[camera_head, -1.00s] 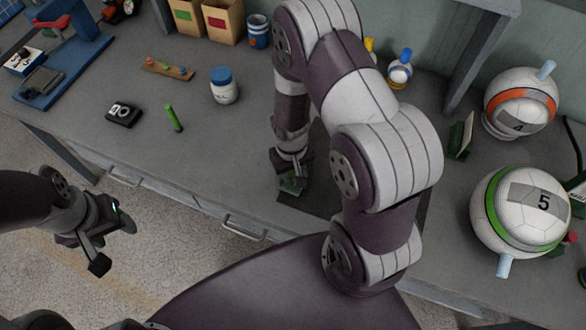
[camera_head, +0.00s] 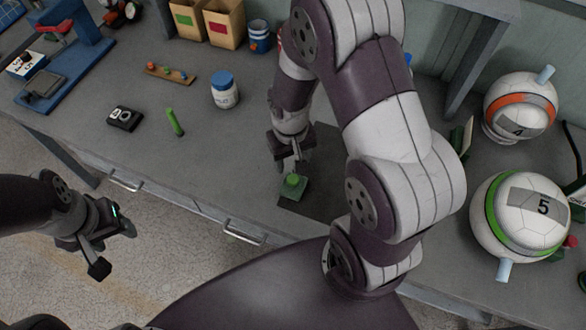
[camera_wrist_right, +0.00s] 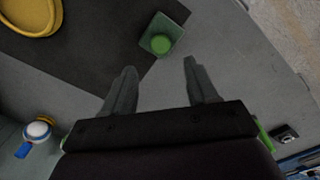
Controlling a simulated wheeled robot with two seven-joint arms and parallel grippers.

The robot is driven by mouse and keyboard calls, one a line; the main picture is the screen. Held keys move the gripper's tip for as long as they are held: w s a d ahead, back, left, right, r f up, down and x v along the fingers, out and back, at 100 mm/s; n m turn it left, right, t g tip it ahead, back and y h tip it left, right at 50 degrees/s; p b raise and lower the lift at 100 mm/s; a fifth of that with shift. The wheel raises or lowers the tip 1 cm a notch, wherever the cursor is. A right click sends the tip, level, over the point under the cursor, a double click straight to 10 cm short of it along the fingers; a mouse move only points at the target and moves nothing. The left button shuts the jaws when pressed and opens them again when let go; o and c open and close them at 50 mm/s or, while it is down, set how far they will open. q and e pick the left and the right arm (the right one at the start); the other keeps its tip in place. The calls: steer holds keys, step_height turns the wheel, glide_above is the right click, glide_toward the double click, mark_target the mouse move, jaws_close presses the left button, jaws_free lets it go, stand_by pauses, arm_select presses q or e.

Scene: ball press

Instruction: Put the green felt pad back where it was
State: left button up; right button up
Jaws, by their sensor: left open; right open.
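The green felt pad, as I take it, is a small dark-green square with a brighter round green knob on top (camera_head: 292,186). It lies at the left corner of the dark mat (camera_head: 322,199), partly on the mat's edge. In the right wrist view the pad (camera_wrist_right: 161,37) lies ahead of the two fingertips, not between them. My right gripper (camera_head: 289,162) is open and empty, just behind the pad; its spread fingers also show in the wrist view (camera_wrist_right: 158,70). My left gripper (camera_head: 115,245) is open and empty, off the bench's front edge. My right arm hides much of the mat.
A yellow round rim (camera_wrist_right: 30,12) sits on the mat. Left on the bench are a green stick (camera_head: 174,122), a black device (camera_head: 124,118) and a blue-lidded jar (camera_head: 225,90). Balls marked 4 (camera_head: 519,104) and 5 (camera_head: 520,212) stand right. Bench left of the pad is clear.

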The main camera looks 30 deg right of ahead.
steer(key=s+a+r+n+t, duration=0.1)
steer(key=s+r, duration=0.3)
steer(key=r, duration=0.5)
steer(key=shift+s+a+r, duration=0.15)
steer(key=shift+a, duration=0.45)
